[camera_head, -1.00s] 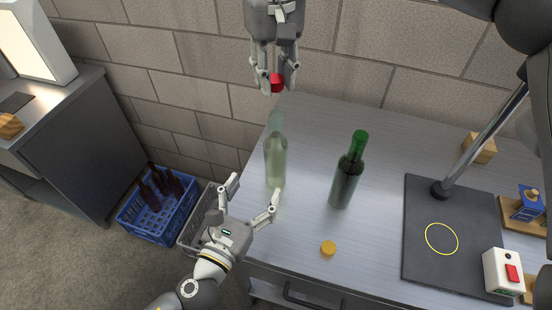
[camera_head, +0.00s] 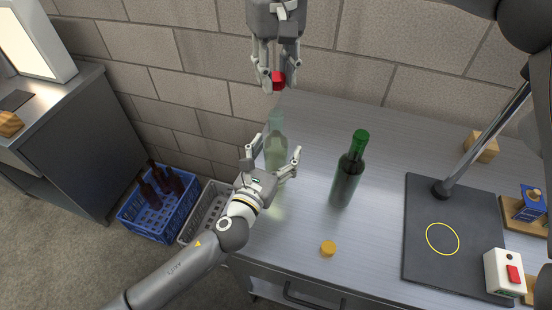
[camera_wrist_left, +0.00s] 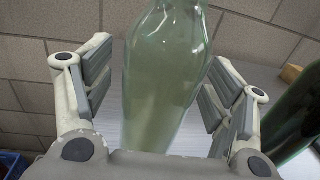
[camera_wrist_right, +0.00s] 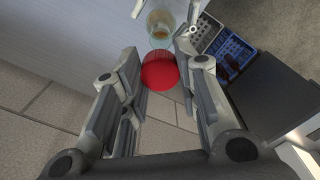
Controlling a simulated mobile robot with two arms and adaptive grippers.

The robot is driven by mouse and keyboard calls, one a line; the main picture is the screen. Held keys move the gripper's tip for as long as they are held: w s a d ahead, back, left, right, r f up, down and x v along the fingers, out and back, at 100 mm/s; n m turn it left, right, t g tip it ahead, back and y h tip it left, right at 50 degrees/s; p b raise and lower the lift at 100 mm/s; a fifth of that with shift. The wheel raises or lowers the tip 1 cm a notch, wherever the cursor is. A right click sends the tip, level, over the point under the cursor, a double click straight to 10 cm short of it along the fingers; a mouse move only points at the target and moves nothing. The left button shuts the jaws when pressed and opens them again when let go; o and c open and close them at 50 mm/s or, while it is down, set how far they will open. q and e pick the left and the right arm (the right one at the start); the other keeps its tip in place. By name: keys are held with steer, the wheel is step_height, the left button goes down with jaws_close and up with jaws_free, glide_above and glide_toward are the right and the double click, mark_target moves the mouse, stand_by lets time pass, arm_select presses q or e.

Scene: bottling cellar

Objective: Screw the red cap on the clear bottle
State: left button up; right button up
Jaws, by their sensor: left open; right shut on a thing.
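The clear bottle (camera_head: 276,146) stands upright near the left edge of the grey metal table. My left gripper (camera_head: 279,160) is open, with its fingers on both sides of the bottle's body. In the left wrist view the bottle (camera_wrist_left: 165,75) stands between the open fingers (camera_wrist_left: 160,95), with room visible beside it. My right gripper (camera_head: 276,80) points down above the bottle and is shut on the red cap (camera_head: 278,81). In the right wrist view the cap (camera_wrist_right: 160,71) sits between the fingertips, with the bottle's mouth (camera_wrist_right: 160,24) beyond it, apart from it.
A green bottle (camera_head: 347,178) stands to the right of the clear one. A yellow cap (camera_head: 328,247) lies near the table's front. A dark mat (camera_head: 420,245) with a post and a red-switch box (camera_head: 503,273) are at the right. Crates (camera_head: 150,222) stand on the floor at left.

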mark_target(276, 113)
arm_select(q)
steer(key=shift+c, duration=0.3)
steer(key=c, duration=1.5)
arm_select(e)
steer(key=shift+f, duration=2.5)
steer(key=shift+f, duration=0.1)
steer(key=shift+f, duration=0.8)
steer(key=shift+f, duration=0.6)
